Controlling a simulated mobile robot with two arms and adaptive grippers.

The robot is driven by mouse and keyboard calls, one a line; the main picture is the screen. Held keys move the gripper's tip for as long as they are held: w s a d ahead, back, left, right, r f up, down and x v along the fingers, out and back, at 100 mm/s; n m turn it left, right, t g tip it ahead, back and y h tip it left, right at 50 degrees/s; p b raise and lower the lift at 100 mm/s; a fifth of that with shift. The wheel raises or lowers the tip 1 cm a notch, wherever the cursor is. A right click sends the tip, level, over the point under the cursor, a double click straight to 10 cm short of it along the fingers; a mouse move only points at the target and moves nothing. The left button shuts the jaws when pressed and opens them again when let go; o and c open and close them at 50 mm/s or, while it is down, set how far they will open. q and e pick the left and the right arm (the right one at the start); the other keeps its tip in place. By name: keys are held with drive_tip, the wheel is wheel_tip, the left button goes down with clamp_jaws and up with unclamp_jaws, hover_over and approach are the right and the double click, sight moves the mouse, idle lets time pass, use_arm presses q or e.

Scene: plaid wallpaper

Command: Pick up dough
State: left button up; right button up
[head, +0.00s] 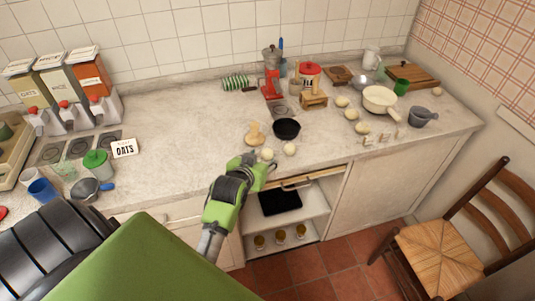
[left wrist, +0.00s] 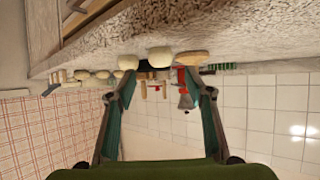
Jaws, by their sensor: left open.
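Two pale, rounded dough pieces lie near the counter's front edge, a left one (head: 268,154) and a right one (head: 290,149). The left wrist view, which is upside down, shows pale dough (left wrist: 160,57) ahead of the fingers and another piece (left wrist: 128,62) beside it. My left gripper (head: 263,164) is open and empty at the front edge, close to the left dough piece. In the left wrist view its fingers (left wrist: 168,88) are spread, with nothing between them. More pale lumps (head: 351,114) lie farther right. My right gripper does not show.
A wooden piece (head: 255,134) and a black bowl (head: 286,128) stand just behind the dough. A white pot (head: 381,101) and grey mortar (head: 423,117) are at the right. Below is an open shelf with a black tray (head: 280,201). A chair (head: 440,250) stands at the right.

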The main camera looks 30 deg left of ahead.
sight(267, 154)
use_arm(q)
drive_tip(key=shift+w+a+f, duration=0.2)
drive_tip(key=shift+w+f, duration=0.1)
drive_tip(key=shift+w, duration=0.25)
drive_tip(key=shift+w+a+f, duration=0.1)
drive_tip(key=shift+w, duration=0.25)
drive_tip(key=shift+p+x, duration=0.85)
drive_tip(key=shift+x, duration=1.4)
drive_tip(key=c, duration=1.2)
